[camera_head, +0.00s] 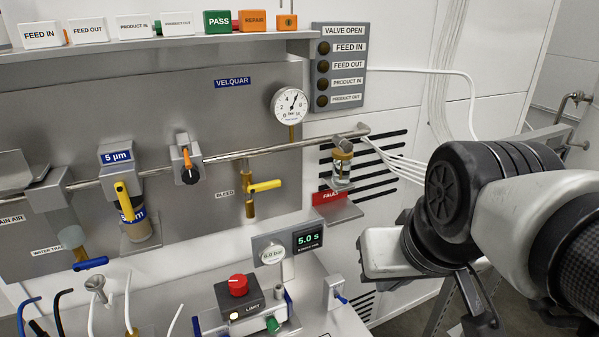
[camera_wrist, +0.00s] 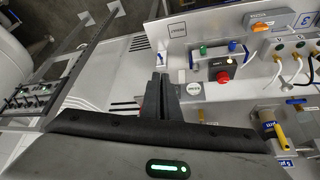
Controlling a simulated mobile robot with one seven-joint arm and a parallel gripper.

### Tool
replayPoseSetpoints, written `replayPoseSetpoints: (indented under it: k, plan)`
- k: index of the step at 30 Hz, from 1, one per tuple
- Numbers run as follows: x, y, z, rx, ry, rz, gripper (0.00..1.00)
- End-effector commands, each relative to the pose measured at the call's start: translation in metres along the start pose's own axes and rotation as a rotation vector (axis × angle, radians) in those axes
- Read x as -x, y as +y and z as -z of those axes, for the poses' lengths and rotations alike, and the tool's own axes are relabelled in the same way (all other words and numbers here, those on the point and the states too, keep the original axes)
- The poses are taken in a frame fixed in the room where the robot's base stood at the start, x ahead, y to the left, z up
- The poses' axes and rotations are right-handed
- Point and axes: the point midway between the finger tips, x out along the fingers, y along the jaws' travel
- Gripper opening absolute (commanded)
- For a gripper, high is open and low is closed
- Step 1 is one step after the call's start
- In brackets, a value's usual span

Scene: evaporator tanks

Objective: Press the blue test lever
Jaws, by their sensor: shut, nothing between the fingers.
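A small blue lever (camera_head: 341,298) sticks out of a white box (camera_head: 333,291) at the right of the bench in the head view. It lies right of the red button, below the timer. In the head view my arm is at the right, apart from the lever; the fingertips there cannot be made out clearly.
A red button (camera_head: 238,285) on a dark box, a green button (camera_head: 272,324) and a 5.0 s timer (camera_head: 308,240) stand nearby. Another blue handle (camera_head: 90,264) hangs under the water trap.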

Motion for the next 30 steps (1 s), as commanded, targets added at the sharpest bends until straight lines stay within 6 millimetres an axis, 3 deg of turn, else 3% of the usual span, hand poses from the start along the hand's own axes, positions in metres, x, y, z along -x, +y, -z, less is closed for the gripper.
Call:
replayPoseSetpoints:
  k: [8, 14, 18, 24, 30]
  plan:
    - [-0.040, -0.006, 0.049, 0.092, -0.110, 0.025, 0.00]
    - [-0.095, -0.012, 0.090, 0.184, -0.203, 0.039, 0.00]
    - [-0.143, -0.017, 0.111, 0.250, -0.268, 0.044, 0.00]
    - [-0.206, -0.024, 0.126, 0.332, -0.342, 0.046, 0.00]
    - [-0.240, -0.027, 0.130, 0.376, -0.377, 0.045, 0.00]
